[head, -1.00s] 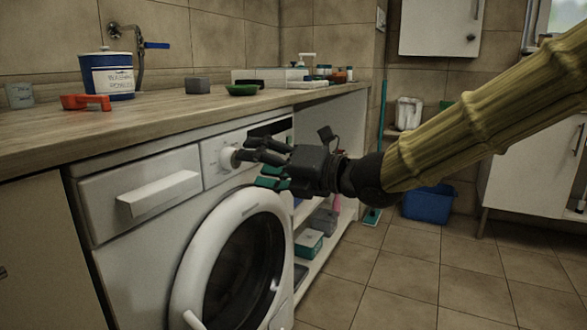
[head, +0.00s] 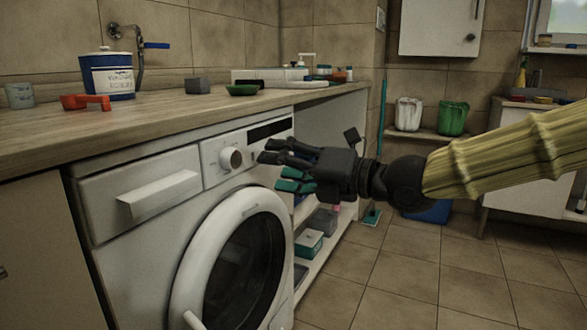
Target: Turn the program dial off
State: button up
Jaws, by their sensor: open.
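The program dial (head: 231,158) is a round white knob on the front panel of the white washing machine (head: 140,262), left of the dark display (head: 268,129). It is in plain view in the head view. I cannot read its setting from the picture. My gripper (head: 272,172) is open and empty, with dark fingers and teal pads. Its fingertips point left toward the dial and are apart from it, with a gap to its right. My gripper is in front of the right part of the machine.
A wooden worktop (head: 150,128) overhangs the machine. On it stand a blue washing powder tub (head: 108,78), a red scoop (head: 85,101) and a green dish (head: 242,90). The round door (head: 240,262) is below the dial. Open shelves (head: 318,222) stand right of the machine.

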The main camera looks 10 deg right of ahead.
jog(key=shift+v, duration=1.05)
jog(key=shift+s, duration=0.1)
notch_tip(320, 180, down, 40)
jog(key=s+d+m+g+h+p, duration=0.2)
jog(key=m+g+h+p, duration=0.4)
jog(key=m, duration=1.4)
jog(key=s+d+f+m+g+h+p, duration=0.15)
jog(key=s+d+f+m, duration=0.3)
jog(key=s+f, duration=0.45)
jog(key=s+d+f+m+g+h+p, duration=0.1)
jog(key=s+d+f+m+g+h, duration=0.15)
jog(key=s+f+m, duration=0.6)
jog(key=s+d+f+m+g+h+p, duration=0.1)
jog(key=s+d+f+m+h, duration=0.4)
jog(key=s, duration=0.6)
notch_tip(320, 180, up, 37)
jog(key=n+y+p, duration=0.1)
jog(key=n+p, duration=0.1)
jog(key=p, duration=3.6)
jog(key=shift+s+a, duration=0.3)
